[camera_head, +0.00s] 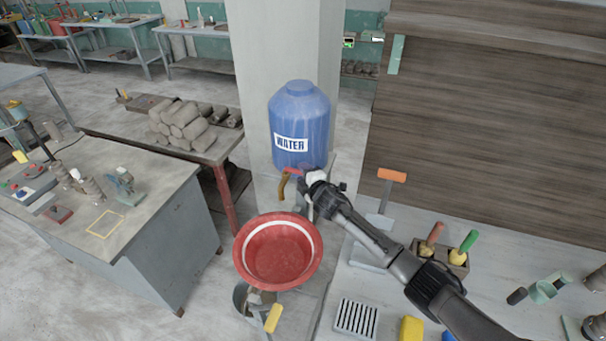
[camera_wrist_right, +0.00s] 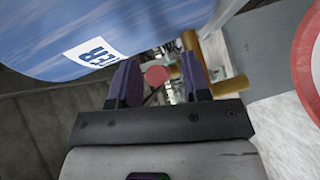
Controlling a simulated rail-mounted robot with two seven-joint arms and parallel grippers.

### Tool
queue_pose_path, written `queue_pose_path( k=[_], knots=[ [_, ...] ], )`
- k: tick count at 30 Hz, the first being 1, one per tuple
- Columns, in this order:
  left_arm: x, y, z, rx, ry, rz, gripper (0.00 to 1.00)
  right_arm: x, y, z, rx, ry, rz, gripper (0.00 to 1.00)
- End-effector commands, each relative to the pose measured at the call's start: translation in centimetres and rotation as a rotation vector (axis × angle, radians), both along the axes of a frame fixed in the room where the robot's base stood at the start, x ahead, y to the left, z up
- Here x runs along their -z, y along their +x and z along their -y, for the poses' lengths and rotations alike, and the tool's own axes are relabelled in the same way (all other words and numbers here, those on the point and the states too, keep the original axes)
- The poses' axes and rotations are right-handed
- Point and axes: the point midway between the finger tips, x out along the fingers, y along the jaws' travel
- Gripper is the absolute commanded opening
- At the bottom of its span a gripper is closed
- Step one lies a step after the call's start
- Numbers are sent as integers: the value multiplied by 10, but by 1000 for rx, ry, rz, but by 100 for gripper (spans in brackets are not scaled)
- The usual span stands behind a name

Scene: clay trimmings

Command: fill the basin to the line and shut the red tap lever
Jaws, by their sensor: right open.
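The blue water barrel (camera_head: 299,120) stands by the pillar, with a brass tap (camera_head: 283,187) low on its front. The red tap lever (camera_head: 292,170) shows beside my right gripper (camera_head: 305,174). In the right wrist view my right gripper (camera_wrist_right: 157,76) is open. The lever's round red end (camera_wrist_right: 156,75) appears between its two fingers; I cannot tell whether they touch it. The brass tap (camera_wrist_right: 230,85) is just right of the fingers. The red basin (camera_head: 277,252), with a white line inside, sits below the tap. No water stream or water level is discernible. My left gripper is out of view.
A metal bucket (camera_head: 241,298) stands partly under the basin. A grey worktable (camera_head: 150,225) is at left, and clay logs (camera_head: 185,125) lie on the table behind. The right counter holds a drain grate (camera_head: 356,318), a yellow sponge (camera_head: 411,329) and a tool holder (camera_head: 448,262).

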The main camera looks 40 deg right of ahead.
Motion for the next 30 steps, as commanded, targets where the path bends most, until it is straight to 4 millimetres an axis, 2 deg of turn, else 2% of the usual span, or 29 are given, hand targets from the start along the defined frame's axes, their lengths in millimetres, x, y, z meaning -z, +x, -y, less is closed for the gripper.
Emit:
queue_pose_path(
  k=[15, 27, 30],
  knots=[
    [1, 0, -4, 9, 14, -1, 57, 1, 7, 1, 0, 0, -1, 43],
    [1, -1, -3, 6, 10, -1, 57, 1, 7, 2, 0, 0, -1, 6],
    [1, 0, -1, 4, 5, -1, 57, 1, 7, 2, 0, 0, -1, 0]
  ],
)
